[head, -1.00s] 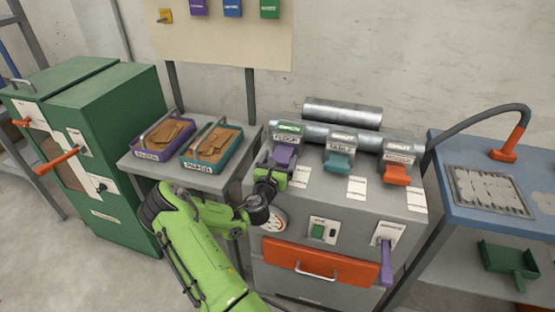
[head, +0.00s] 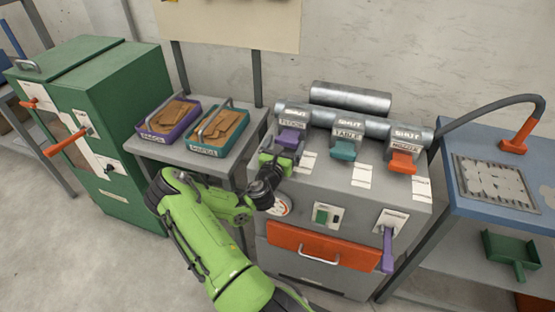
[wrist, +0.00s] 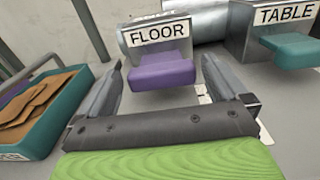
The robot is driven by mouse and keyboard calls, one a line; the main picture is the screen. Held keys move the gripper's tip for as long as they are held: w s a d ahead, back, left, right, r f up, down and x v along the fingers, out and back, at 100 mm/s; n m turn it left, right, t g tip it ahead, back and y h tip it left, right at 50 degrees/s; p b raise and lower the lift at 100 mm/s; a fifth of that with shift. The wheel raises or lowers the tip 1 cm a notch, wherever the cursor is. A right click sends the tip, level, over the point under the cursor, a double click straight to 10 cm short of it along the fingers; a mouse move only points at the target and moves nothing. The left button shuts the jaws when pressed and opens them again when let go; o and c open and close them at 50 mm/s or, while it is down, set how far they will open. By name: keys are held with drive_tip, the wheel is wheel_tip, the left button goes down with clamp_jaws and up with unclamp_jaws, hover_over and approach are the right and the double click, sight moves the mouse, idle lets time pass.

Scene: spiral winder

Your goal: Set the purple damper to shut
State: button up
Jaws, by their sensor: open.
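The purple damper handle (head: 291,139) is the leftmost of three on the grey cabinet, below a FLOOR label. The tag above it is grey and seems to read SHUT. In the wrist view the purple handle (wrist: 162,72) lies ahead, between my fingers in the picture. My gripper (head: 276,163) is open and empty, just in front of and below the handle. I cannot tell whether it touches the handle. Its open fingers also show in the wrist view (wrist: 163,63).
The teal TABLE damper (head: 343,150) and orange damper (head: 402,161) stand to the right, both tagged SHUT. Trays of brown pieces (head: 168,118) sit on the side table at left. An orange drawer (head: 320,246) and purple lever (head: 387,250) are below.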

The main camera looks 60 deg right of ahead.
drive_tip(key=s+a+p, duration=0.1)
drive_tip(key=s+a, duration=0.1)
drive_tip(key=a, duration=1)
drive_tip(key=shift+a+p, duration=0.2)
drive_tip(key=shift+p, duration=0.2)
